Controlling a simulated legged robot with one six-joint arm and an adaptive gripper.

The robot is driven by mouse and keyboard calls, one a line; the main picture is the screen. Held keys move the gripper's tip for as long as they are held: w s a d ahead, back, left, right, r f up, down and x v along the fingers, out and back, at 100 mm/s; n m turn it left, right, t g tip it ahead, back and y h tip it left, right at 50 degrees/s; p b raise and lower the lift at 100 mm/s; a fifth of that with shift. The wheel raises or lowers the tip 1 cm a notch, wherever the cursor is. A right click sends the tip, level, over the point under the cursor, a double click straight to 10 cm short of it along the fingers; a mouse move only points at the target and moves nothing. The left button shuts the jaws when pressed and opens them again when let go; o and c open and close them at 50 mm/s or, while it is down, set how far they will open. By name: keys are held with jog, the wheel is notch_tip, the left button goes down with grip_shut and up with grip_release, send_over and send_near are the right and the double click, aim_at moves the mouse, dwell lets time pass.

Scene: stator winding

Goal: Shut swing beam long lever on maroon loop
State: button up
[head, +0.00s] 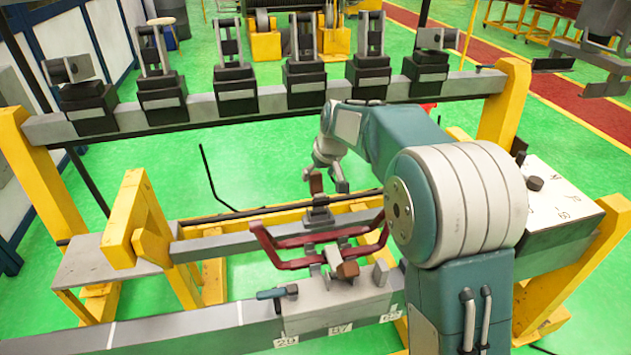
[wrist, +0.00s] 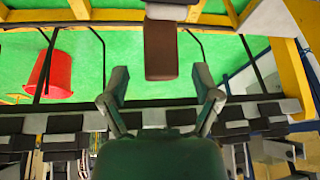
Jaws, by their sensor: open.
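The maroon loop (head: 290,240) lies across the middle of the fixture in the head view, partly hidden on the right by my arm. A lever with a brown grip (head: 316,184) stands upright on a dark clamp base (head: 318,213) at the loop's far side. In the wrist view the brown grip (wrist: 160,50) hangs from the top, with its near end between the tips in the picture. My gripper (head: 325,178) is open and empty, pointing down by this grip; its two fingers also show in the wrist view (wrist: 161,76). I cannot tell the depth gap between them.
A shorter brown-tipped lever (head: 348,269) and a blue-handled clamp (head: 275,293) sit on the near block (head: 335,308). A rear beam (head: 205,107) carries several black clamps. Yellow posts (head: 130,215) flank the fixture. A red bucket (wrist: 50,75) stands on the green floor.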

aim_at(317, 192)
jog(key=shift+x, duration=1.85)
jog(key=shift+c, duration=0.4)
grip_shut()
jog(key=shift+s+a, duration=0.15)
